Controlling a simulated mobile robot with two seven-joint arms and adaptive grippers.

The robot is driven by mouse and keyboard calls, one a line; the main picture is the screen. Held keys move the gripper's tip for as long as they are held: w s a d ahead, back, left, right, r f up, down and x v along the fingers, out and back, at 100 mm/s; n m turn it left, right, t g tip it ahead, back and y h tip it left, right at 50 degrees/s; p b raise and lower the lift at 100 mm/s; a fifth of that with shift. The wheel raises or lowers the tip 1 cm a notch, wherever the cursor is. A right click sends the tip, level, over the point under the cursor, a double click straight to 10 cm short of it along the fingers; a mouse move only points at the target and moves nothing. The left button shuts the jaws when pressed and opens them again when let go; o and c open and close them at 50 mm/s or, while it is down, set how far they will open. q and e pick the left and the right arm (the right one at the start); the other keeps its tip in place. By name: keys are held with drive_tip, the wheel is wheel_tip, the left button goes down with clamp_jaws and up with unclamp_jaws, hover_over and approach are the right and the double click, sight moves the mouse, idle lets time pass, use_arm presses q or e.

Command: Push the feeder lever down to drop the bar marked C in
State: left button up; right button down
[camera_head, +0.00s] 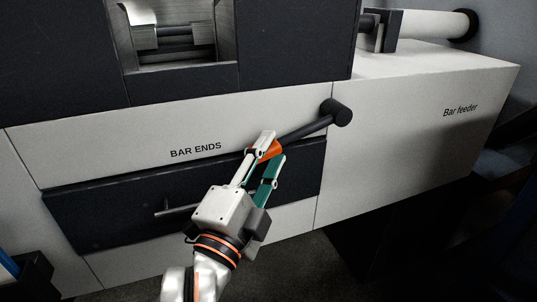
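The feeder lever (308,129) is a dark bar running from a round black hub (337,112) on the machine front, down and left to an orange grip (267,151). My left gripper (271,150) has its two fingers on either side of the orange grip, and they look closed on it. The fingers hide part of the grip. The bar feeder (430,110) is the white cabinet at the right, with a white tube (430,24) on top. No bar marked C can be made out. My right gripper is not in view.
A dark drawer (100,205) with a bar handle lies below the "BAR ENDS" label, just behind my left gripper. A lit machine opening (175,35) is above. A dark bin (30,275) stands at lower left. Dark floor (310,270) is clear at lower middle.

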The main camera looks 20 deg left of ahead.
use_arm(q)
drive_tip(key=shift+r, duration=0.15)
wheel_tip(320, 180, up, 10)
idle(0.5)
